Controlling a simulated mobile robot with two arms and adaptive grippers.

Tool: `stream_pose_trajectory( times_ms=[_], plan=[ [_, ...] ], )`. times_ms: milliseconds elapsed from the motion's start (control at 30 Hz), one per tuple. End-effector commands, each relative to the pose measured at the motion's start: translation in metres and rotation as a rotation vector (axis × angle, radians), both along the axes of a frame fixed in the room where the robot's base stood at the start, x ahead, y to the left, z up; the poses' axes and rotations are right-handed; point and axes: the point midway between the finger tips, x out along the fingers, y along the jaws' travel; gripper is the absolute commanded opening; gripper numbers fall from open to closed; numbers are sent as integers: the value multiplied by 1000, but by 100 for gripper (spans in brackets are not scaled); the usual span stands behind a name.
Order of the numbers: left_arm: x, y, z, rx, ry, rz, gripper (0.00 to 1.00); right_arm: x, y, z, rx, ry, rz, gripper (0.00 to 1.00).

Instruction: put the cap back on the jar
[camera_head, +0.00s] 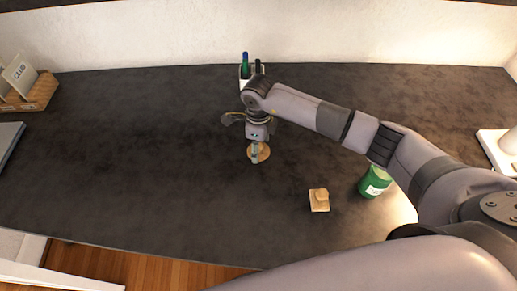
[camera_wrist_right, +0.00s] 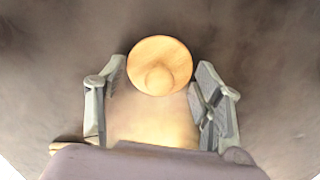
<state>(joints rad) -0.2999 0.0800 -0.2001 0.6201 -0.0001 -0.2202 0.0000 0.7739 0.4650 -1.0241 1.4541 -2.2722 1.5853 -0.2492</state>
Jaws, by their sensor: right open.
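A round wooden cap with a knob (camera_wrist_right: 160,58) shows in the right wrist view, just beyond and between the fingertips. In the head view it lies on the dark table as a tan disc (camera_head: 260,156), partly hidden under my right gripper (camera_head: 256,147). My right gripper (camera_wrist_right: 160,82) is open, pointing down, with a finger on each side and clear space between them and the cap. A green jar with a white label (camera_head: 374,183) stands on the table to the right, near my right arm. My left gripper is not in view.
A small tan block with a rounded top (camera_head: 319,200) lies left of the green jar. A pen holder (camera_head: 245,74) stands at the back, behind my right gripper. A wooden box (camera_head: 35,95) is at the far left. The table's left middle is clear.

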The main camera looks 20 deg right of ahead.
Motion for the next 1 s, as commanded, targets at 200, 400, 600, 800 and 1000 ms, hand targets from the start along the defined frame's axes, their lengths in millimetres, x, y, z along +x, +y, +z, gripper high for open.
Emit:
stream_pose_trajectory(
  times_ms=[200, 400, 600, 800, 1000],
  plan=[
    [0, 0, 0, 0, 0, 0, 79, 0, 0, 0, 0, 0, 0, 44],
    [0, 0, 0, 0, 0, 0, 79, 0, 0, -1, -1, 1, 0, 31],
    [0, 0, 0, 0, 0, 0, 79, -1, -1, -1, -3, 2, -1, 17],
    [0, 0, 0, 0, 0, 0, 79, -1, -1, -2, -2, 4, -1, 4],
    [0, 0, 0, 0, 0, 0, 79, -2, -1, -3, -3, 7, 0, 2]
  ],
)
